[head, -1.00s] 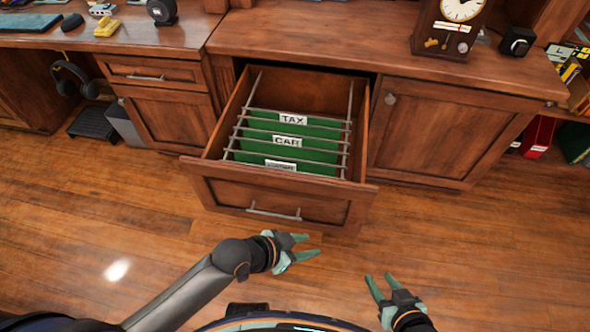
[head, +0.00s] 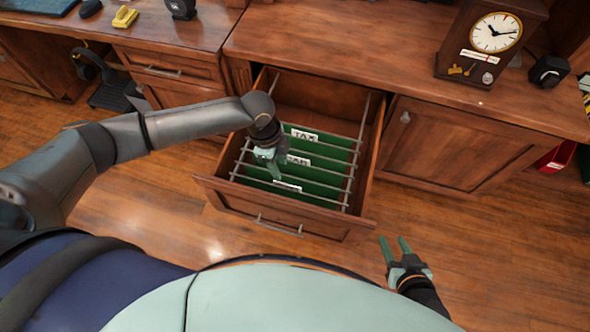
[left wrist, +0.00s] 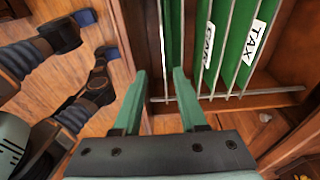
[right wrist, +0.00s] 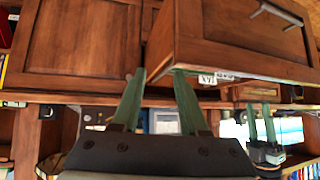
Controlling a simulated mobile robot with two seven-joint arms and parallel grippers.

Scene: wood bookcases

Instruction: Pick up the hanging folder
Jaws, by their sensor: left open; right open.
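Green hanging folders with white tabs hang on metal rails in the open wooden drawer (head: 330,222). The rear folder (head: 334,143) is labelled TAX, the middle one (head: 330,168) CAR; the front tab is partly hidden and unreadable. My left gripper (head: 272,168) is open and empty over the left side of the drawer, covering part of the folders. In the left wrist view, the TAX tab (left wrist: 257,43) and CAR tab (left wrist: 208,46) show beyond its open fingers (left wrist: 160,95). My right gripper (head: 394,248) is open and empty, in front of the drawer's right corner.
A cabinet door (head: 450,145) stands right of the drawer. A clock (head: 490,45) and a small black device (head: 548,70) stand on the wooden top above. A desk (head: 150,30) is at the left. Red binders (head: 556,158) are at the far right. The floor in front is clear.

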